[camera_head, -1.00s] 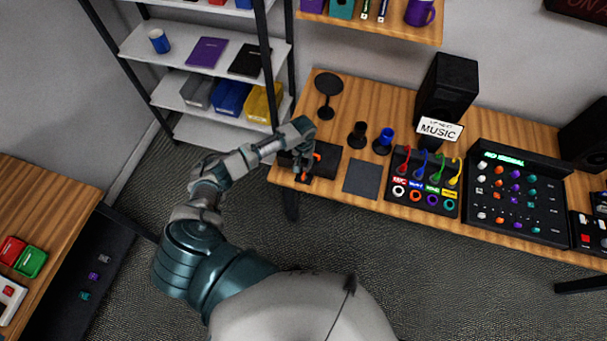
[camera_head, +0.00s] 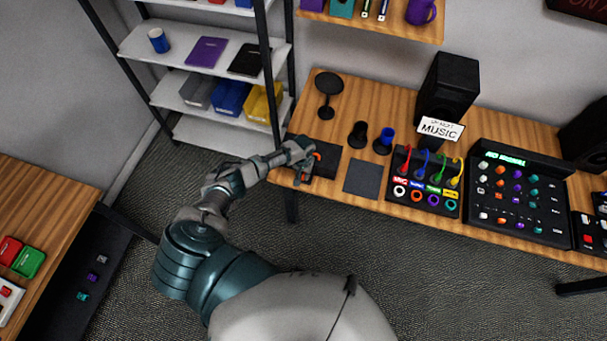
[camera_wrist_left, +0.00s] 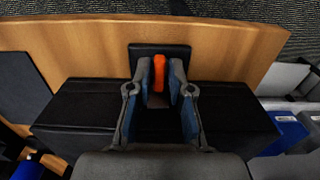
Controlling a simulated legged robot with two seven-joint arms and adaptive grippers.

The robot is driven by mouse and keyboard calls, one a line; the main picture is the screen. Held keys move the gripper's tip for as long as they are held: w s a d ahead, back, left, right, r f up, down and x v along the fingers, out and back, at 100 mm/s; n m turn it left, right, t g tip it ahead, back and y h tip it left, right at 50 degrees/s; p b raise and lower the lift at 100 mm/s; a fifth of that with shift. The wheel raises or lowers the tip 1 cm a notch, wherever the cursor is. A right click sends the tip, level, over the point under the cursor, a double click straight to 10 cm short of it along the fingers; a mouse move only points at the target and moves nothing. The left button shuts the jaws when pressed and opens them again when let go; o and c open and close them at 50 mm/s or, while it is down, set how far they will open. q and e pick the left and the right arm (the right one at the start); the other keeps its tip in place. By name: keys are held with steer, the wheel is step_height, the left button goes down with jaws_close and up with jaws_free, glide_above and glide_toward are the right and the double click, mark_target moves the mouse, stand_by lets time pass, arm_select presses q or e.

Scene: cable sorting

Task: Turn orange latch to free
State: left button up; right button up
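The orange latch (camera_wrist_left: 158,74) stands on a small black plate (camera_wrist_left: 146,50) at the front edge of the wooden desk, beside a black box (camera_wrist_left: 75,108). In the left wrist view my left gripper (camera_wrist_left: 160,68) has one finger on each side of the latch, with narrow gaps that look open. In the head view my left gripper (camera_head: 303,175) is low over the desk's left front corner and largely hides the latch. Some orange (camera_head: 317,155) shows on the black box behind the gripper. My right gripper is not in view.
A dark flat pad (camera_head: 362,179) and a panel with coloured cables (camera_head: 424,182) lie to the right. A round black stand (camera_head: 328,92) and two cup-like holders are behind. A shelf rack (camera_head: 205,48) stands at the left.

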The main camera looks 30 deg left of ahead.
arm_select(q)
jaws_close()
steer(key=m, duration=0.7)
steer(key=shift+a+m, duration=0.15)
steer(key=shift+m, duration=0.15)
steer(key=m, duration=0.4)
steer(key=shift+w, duration=0.15)
steer(key=m, duration=0.4)
steer(key=shift+a+m+b, duration=0.1)
steer(key=shift+m+b, duration=0.2)
steer(key=shift+b, duration=0.1)
steer(key=shift+w+r, duration=0.1)
